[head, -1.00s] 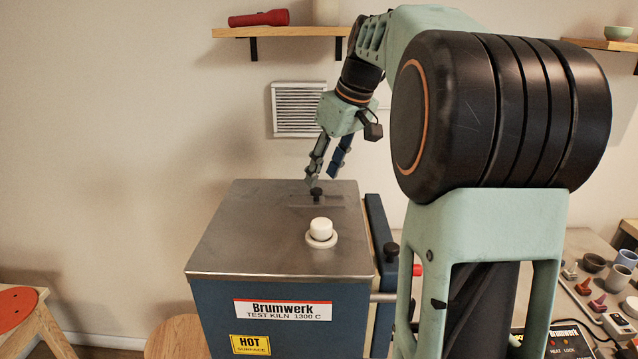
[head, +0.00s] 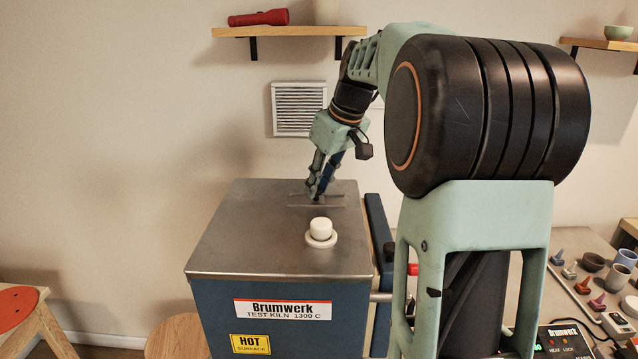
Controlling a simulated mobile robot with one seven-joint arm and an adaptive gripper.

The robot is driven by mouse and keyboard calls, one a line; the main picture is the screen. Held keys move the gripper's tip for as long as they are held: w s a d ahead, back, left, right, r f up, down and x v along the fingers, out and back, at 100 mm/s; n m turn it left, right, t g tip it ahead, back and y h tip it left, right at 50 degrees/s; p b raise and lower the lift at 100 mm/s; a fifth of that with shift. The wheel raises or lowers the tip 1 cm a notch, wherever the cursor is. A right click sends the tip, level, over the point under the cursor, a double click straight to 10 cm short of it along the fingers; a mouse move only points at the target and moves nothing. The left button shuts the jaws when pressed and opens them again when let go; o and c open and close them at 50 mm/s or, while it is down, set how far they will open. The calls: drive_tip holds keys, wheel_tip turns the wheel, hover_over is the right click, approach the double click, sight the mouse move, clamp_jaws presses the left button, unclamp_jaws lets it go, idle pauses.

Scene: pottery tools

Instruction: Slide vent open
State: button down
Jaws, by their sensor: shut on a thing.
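The kiln (head: 240,240) is a blue box with a grey metal top. The vent slide (head: 330,205) is a thin flat plate at the back of that top. Its small black knob is mostly hidden behind my fingers. My gripper (head: 316,194) reaches down from the upper right with its fingers shut around the knob at the slide. The exact contact is small and partly covered by the fingers.
A white plug (head: 320,230) stands on the kiln top in front of my gripper. A wall grille (head: 298,108) and a shelf (head: 290,32) with a red flashlight (head: 258,18) are behind. A worktable with several small items is at right. The kiln top's left side is clear.

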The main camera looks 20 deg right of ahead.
drive_tip(key=shift+d, duration=0.1)
drive_tip(key=d, duration=0.1)
drive_tip(key=s+d, duration=0.1)
drive_tip(key=d, duration=0.2)
drive_tip(key=shift+s, duration=0.35)
drive_tip(key=c, duration=1.7)
unclamp_jaws()
drive_tip(key=shift+d, duration=0.15)
drive_tip(key=shift+c, duration=0.2)
